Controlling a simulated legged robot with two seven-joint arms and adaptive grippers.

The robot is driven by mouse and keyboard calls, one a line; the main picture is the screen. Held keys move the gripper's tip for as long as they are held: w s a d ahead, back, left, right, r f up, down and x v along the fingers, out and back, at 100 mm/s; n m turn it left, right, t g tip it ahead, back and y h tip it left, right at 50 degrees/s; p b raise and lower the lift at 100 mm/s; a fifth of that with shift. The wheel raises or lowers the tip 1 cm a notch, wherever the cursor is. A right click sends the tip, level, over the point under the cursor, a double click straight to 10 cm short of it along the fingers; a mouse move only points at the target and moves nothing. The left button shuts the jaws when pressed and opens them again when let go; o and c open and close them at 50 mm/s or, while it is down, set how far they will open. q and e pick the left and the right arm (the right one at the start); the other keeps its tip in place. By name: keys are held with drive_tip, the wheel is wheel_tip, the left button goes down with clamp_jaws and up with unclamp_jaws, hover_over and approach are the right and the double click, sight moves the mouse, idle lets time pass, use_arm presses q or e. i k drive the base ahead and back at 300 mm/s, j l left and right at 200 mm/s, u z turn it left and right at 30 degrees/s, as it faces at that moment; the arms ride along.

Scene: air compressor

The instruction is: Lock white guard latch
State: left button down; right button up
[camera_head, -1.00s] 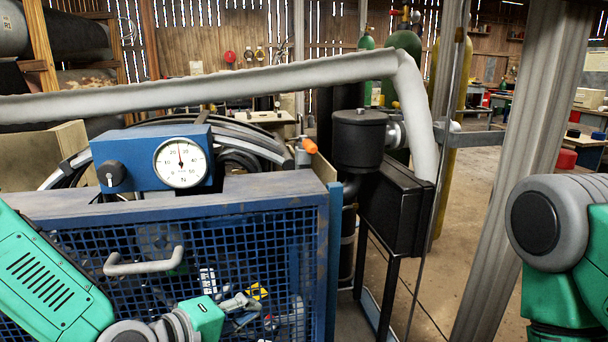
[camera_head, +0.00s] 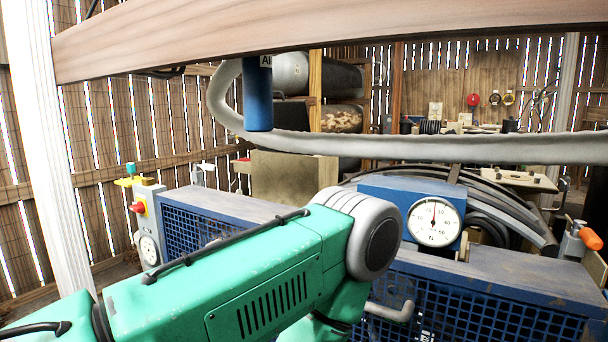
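I cannot pick out a white guard latch for certain. A blue mesh guard (camera_head: 465,312) fronts the compressor at the lower right, with a pale grey handle (camera_head: 392,312) on it, partly behind my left arm. A small white lever-like part (camera_head: 204,168) stands at the top of the blue frame farther left; it is too small to tell what it is. My green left arm crosses the lower middle and covers much of the guard. Its gripper is not in view, and neither is my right gripper.
A blue gauge box with a white dial (camera_head: 433,222) sits on the compressor. An orange-handled valve (camera_head: 590,238) is at the right edge. A control box with a red button (camera_head: 137,207) stands at left. A pale pipe (camera_head: 400,147) and wooden beam (camera_head: 300,30) cross above.

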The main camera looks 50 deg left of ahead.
sight(205, 166)
drive_tip(key=u, duration=2.05)
drive_tip(key=i+j+z, duration=0.15)
drive_tip(key=z, duration=0.3)
drive_tip(key=i+j+z, duration=0.15)
drive_tip(key=z, duration=0.3)
drive_tip(key=j+z, duration=0.4)
